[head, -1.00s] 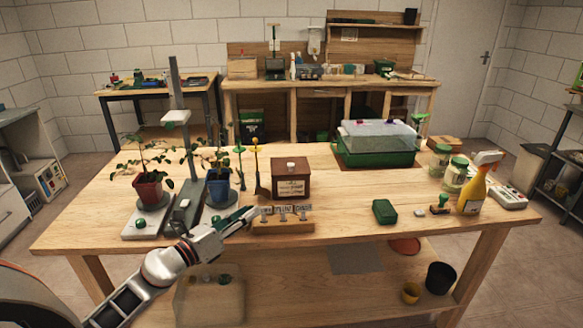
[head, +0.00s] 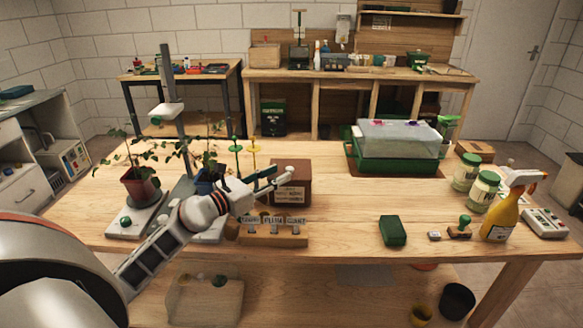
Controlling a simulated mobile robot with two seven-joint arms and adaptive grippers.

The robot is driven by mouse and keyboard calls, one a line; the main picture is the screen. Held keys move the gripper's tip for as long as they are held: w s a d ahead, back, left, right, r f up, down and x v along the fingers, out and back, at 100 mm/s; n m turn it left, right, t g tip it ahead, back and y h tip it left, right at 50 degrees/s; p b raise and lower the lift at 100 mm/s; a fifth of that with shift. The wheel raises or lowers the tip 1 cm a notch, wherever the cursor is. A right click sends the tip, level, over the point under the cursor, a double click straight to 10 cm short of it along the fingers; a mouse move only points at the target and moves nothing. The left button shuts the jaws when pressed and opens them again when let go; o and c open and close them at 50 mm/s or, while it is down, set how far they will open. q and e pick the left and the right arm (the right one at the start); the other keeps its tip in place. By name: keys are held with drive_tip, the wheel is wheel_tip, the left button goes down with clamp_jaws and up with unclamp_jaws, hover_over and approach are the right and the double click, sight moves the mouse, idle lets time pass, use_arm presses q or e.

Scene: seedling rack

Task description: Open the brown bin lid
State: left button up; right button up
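The brown bin (head: 292,195) is a small brown box with a pale label on its front, standing mid-table behind the sign stand. Its lid looks closed. The white knob (head: 290,169) on the lid is partly hard to separate from my fingertips. My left gripper (head: 281,175) reaches in from the left at the height of the lid, in front of the bin's upper left part. Its two fingers look spread, with the tips close to the knob. I cannot tell whether they touch it. My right gripper is not in view.
A wooden stand with small signs (head: 270,238) is just in front of the bin. Potted plants (head: 140,186) stand left. A green box (head: 393,231), a clear-lidded green tray (head: 396,165), jars (head: 484,190) and a yellow spray bottle (head: 502,218) are right. Table between is clear.

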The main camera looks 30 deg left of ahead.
sight(287, 170)
use_arm(q)
drive_tip(key=shift+x, duration=2.8)
drive_tip(key=shift+d, duration=0.1)
clamp_jaws()
